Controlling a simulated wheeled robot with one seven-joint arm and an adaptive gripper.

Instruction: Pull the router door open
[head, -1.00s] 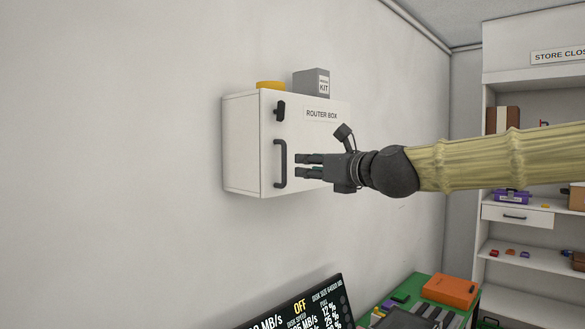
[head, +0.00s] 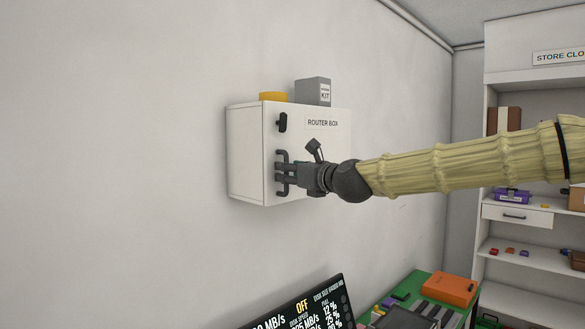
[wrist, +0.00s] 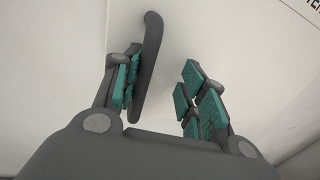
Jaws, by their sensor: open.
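The white router box (head: 245,150) is mounted on the wall, and its door (head: 325,140) looks shut. The dark vertical handle (head: 281,157) is at the door's left side; its middle is partly covered by my fingers in the head view. My gripper (head: 283,173) is open with its fingertips at the handle. In the wrist view the handle (wrist: 151,50) lies between the fingers of my gripper (wrist: 165,92). It is close against the left finger's teal pads, with a clear gap to the right finger. I cannot tell whether the left pads touch it.
A small black latch (head: 282,122) sits on the door above the handle. A grey kit box (head: 311,92) and a yellow item (head: 273,97) rest on top of the router box. A monitor (head: 300,310) and a green bench (head: 408,285) are below. Shelves (head: 535,248) stand at right.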

